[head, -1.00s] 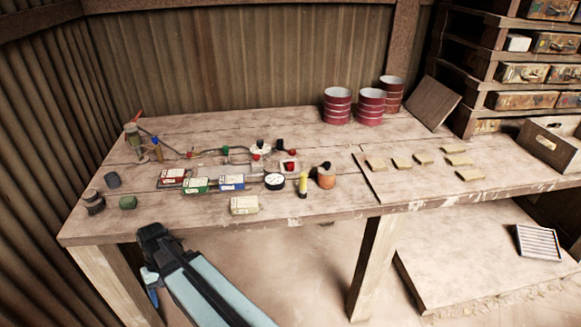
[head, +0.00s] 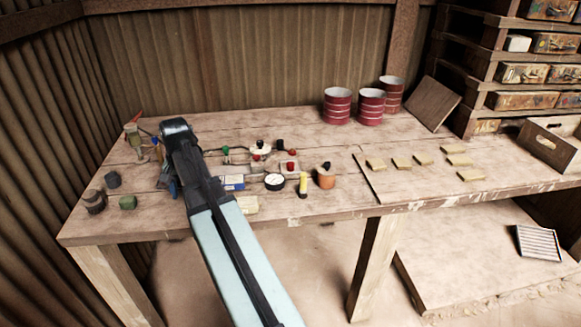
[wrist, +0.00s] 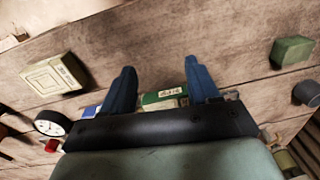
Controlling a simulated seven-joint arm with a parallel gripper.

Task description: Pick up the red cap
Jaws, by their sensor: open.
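Several small red pieces show in the head view, and I cannot tell which one is the red cap. In the wrist view a red piece (wrist: 52,146) shows beside the gauge. My gripper (wrist: 160,66) is open, with two blue fingers apart and nothing held between them. It is above the green-and-white box (wrist: 163,98). In the head view my arm hides the middle left of the bench.
The gauge (head: 275,181), yellow cylinder (head: 303,184) and orange pot (head: 326,178) stand to the right of my arm. A cream box (wrist: 54,73) and green block (wrist: 292,51) flank the gripper. Red drums (head: 338,106) stand at the back; the bench's (head: 235,122) back is mostly clear.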

